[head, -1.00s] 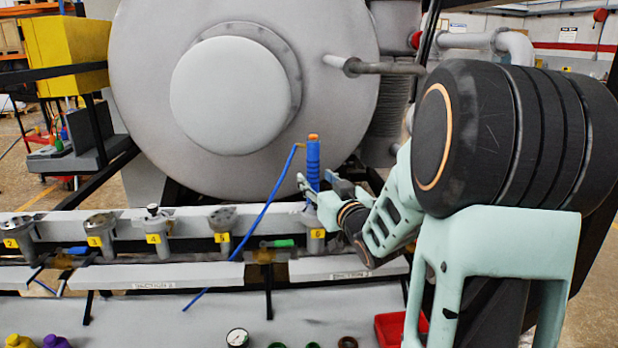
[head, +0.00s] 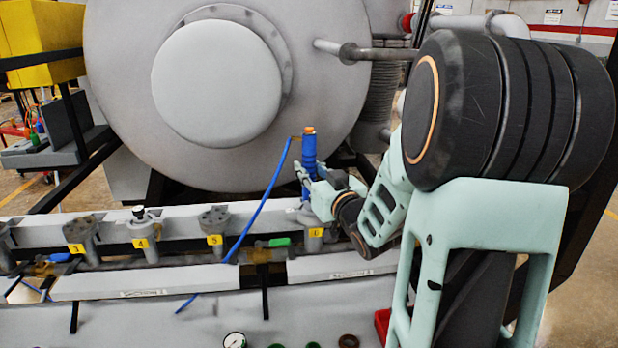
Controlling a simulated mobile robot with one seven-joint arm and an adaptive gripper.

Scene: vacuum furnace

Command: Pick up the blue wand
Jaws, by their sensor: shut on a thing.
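The blue wand (head: 309,149) stands upright with an orange tip, above the cup with the yellow number tag 6 at the right of the rail. A thin blue hose (head: 262,204) hangs from near its top and runs down to the lower left. My gripper (head: 306,182) is at the wand's lower part, with its fingers around it, shut on it. The wand's lower end is partly hidden by my fingers, so I cannot tell whether it is clear of the cup.
A rail with numbered cups, such as cup 4 (head: 143,233) and cup 5 (head: 214,226), runs along the front. The large grey furnace door (head: 217,84) stands close behind the wand. A gauge (head: 235,340) and a red tray (head: 382,324) lie below.

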